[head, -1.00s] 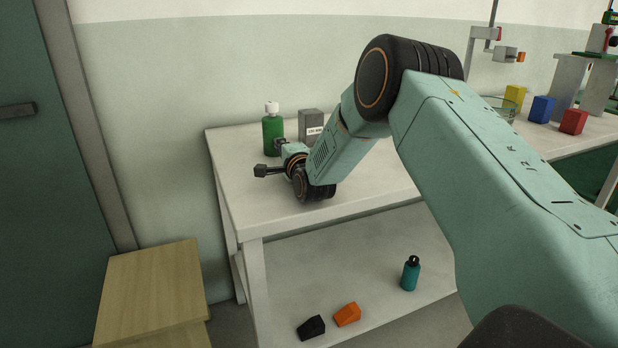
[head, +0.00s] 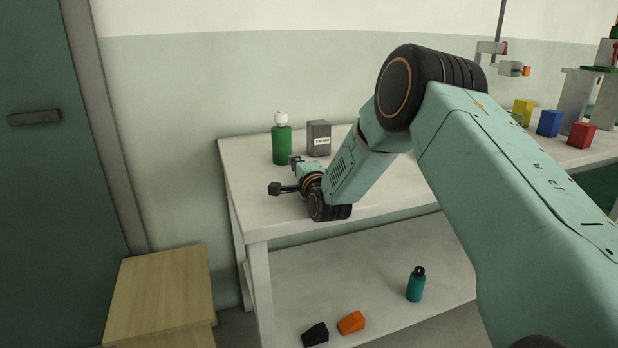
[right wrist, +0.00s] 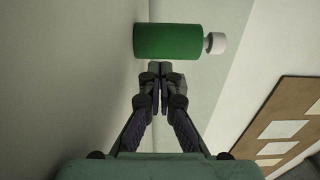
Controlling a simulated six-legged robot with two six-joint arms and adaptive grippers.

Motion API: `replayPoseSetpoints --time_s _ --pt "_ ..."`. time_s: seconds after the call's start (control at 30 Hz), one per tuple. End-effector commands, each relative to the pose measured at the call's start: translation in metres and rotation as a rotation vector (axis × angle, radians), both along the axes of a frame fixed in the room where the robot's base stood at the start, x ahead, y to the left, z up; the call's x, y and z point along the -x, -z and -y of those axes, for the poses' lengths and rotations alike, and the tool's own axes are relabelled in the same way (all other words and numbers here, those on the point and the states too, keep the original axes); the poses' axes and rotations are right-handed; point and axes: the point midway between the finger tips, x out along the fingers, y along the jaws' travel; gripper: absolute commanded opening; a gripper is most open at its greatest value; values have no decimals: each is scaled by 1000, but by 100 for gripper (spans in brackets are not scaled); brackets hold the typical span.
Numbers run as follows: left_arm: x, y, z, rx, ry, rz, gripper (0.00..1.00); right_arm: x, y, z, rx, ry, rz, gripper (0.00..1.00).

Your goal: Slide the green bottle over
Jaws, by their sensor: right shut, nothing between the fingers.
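The green bottle (head: 282,145) with a white cap stands upright near the back left of the white table (head: 250,210). In the right wrist view the bottle (right wrist: 167,42) lies sideways across the picture, just beyond the fingertips. My right gripper (head: 297,161) is at the bottle's lower right, on its near side. In the right wrist view the gripper (right wrist: 160,72) is shut and empty, with a small gap seeming to part its tips from the bottle. My left gripper is not in view.
A grey labelled box (head: 319,138) stands just right of the bottle. Yellow (head: 522,111), blue (head: 549,123) and red (head: 582,135) blocks are farther right. A teal bottle (head: 416,285) is on the lower shelf. The table's front left is clear.

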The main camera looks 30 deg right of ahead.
Motion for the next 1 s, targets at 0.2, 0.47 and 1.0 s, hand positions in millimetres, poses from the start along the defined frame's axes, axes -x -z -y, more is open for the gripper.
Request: replayPoseSetpoints --time_s 0.2,0.47,1.0 --pt "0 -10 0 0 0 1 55 28 -4 -7 -2 0 1 0" --pt "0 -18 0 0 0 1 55 65 -4 -16 0 0 3 0" --pt "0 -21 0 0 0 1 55 84 -3 -21 2 0 4 0"
